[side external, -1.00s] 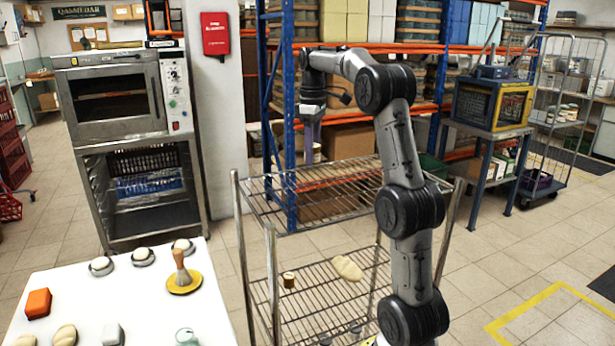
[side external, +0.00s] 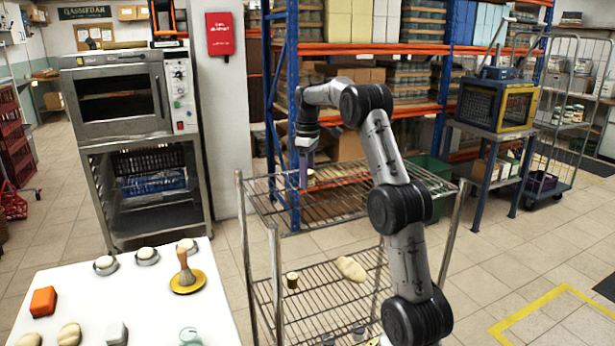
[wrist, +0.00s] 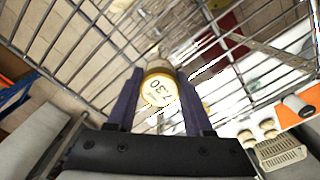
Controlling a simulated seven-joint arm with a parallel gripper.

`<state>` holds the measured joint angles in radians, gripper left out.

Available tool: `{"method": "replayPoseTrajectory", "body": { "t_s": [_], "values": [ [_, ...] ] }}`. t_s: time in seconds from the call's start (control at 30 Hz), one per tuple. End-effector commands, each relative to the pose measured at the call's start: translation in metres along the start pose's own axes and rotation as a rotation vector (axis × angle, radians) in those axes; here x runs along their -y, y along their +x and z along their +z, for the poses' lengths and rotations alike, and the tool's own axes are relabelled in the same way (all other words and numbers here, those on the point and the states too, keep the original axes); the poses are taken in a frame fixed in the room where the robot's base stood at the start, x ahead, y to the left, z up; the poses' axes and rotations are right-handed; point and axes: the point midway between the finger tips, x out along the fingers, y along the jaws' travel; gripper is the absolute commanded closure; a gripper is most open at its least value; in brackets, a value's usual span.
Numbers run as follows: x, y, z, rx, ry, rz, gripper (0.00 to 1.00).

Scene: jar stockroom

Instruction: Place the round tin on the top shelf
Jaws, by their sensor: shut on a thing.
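The round tin (wrist: 159,88), with a pale lid marked "730" and a gold rim, sits between the purple fingers of my gripper (wrist: 157,74) in the wrist view. In the side view my gripper (side external: 305,172) points down over the left-middle part of the top wire shelf (side external: 345,182), and a little of the tin (side external: 311,174) shows beside the fingers. The tin is at or just above the wires; I cannot tell whether it touches them.
A lower wire shelf (side external: 330,300) holds a small brown jar (side external: 292,280) and a pale loaf-like thing (side external: 351,269). Metal posts stand at the rack's corners. A white table (side external: 150,295) with several objects is at left. The top shelf looks otherwise clear.

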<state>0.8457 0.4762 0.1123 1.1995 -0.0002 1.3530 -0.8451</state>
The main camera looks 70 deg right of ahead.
Motion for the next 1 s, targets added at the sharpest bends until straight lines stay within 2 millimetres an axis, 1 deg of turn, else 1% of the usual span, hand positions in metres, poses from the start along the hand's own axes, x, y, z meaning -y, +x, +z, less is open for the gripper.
{"method": "replayPoseTrajectory", "body": {
  "t_s": [0.27,0.3,0.43,0.77,0.87,0.97,1.0],
  "values": [
    [0.000,0.003,0.000,0.000,0.000,0.000,1.00],
    [0.000,0.003,0.000,0.000,0.000,0.000,0.41],
    [0.000,0.002,0.000,0.000,0.000,0.000,0.19],
    [0.000,0.000,0.000,0.000,0.000,0.000,0.19],
    [0.000,-0.008,0.000,-0.002,0.000,0.002,0.19],
    [-0.001,-0.023,-0.001,-0.003,0.000,0.003,0.19],
    [-0.001,-0.031,-0.001,-0.003,0.000,0.004,0.19]
  ]
}}
